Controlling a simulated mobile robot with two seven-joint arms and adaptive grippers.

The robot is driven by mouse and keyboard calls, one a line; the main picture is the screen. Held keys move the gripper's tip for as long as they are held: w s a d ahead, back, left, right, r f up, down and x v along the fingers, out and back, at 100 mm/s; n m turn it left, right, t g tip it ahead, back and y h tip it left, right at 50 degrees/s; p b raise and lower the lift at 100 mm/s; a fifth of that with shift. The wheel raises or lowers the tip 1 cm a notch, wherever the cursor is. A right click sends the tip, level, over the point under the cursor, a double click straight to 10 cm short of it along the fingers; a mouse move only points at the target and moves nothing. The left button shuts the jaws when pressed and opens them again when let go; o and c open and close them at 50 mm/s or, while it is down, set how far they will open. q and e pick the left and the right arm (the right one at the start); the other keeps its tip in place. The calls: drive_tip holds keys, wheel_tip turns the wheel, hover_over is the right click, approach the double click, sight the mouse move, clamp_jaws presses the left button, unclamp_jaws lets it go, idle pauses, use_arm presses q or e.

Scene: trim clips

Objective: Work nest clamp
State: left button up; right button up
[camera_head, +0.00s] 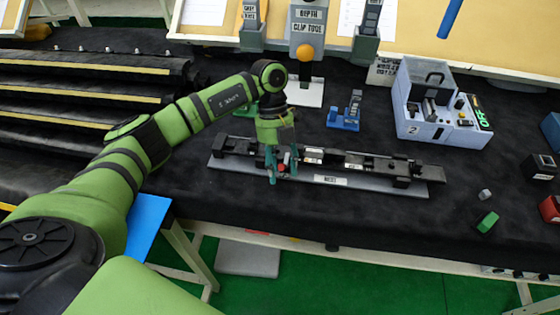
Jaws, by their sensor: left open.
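The work nest (410,182) is a long, low black fixture on a grey base plate, with a white label on its front. It lies across the middle of the dark table. My left gripper (281,172) points down over the left part of the nest, its teal fingers open. The gripper hides part of the nest there, so the clamp's state is unclear. My right gripper is out of view.
A grey-blue machine (410,118) marked 2 stands at the back right, near a small blue stand (346,118). The clip tool post (306,45) rises behind the nest. A green block (487,222) lies at the front right. Dark ribbed racks (80,100) fill the left.

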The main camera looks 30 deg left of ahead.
use_arm(q)
drive_tip(key=shift+f, duration=0.15)
clamp_jaws()
drive_tip(key=shift+s, duration=0.1)
drive_tip(key=shift+s+d+f+t+y, duration=0.1)
drive_tip(key=shift+s+f+t+y, duration=0.3)
drive_tip(key=shift+t, duration=0.5)
drive_tip(key=shift+s+d+f+t+b, duration=0.1)
drive_tip(key=shift+s+f+t+b, duration=0.1)
drive_tip(key=shift+f+t+b, duration=0.55)
drive_tip(key=t+b, duration=0.1)
drive_tip(key=b, duration=0.1)
drive_tip(key=f+t+y+b, duration=0.1)
drive_tip(key=b, duration=0.2)
drive_tip(key=shift+s+d+f+m+t, duration=0.1)
drive_tip(key=shift+s+f+m+t, duration=0.15)
drive_tip(key=shift+s+m+t, duration=0.1)
drive_tip(key=shift+t+b, duration=0.4)
drive_tip(key=shift+b, duration=0.6)
